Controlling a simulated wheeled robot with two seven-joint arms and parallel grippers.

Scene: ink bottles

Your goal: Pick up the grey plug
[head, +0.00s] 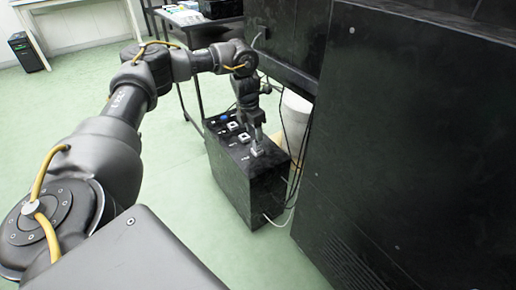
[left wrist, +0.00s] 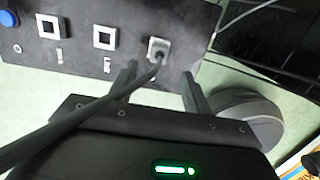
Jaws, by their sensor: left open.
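The grey plug (left wrist: 158,49) sits in the end socket of a black box (head: 236,180), with a dark cable running from it toward the lower left in the left wrist view. My left gripper (left wrist: 160,72) is open, its two fingers pointing at the box top on either side of the plug's line. The fingertips appear just short of the plug; contact cannot be told. In the head view my left gripper (head: 257,143) hangs down over the near end of the box and partly hides the plug. My right gripper is not in view.
Two empty-looking white-framed sockets (left wrist: 104,37) (left wrist: 49,26) and a blue button (left wrist: 9,19) line the box top. A large black cabinet (head: 410,150) stands close on the right. A pale cylinder (head: 295,118) and cables are behind the box. Green floor is open on the left.

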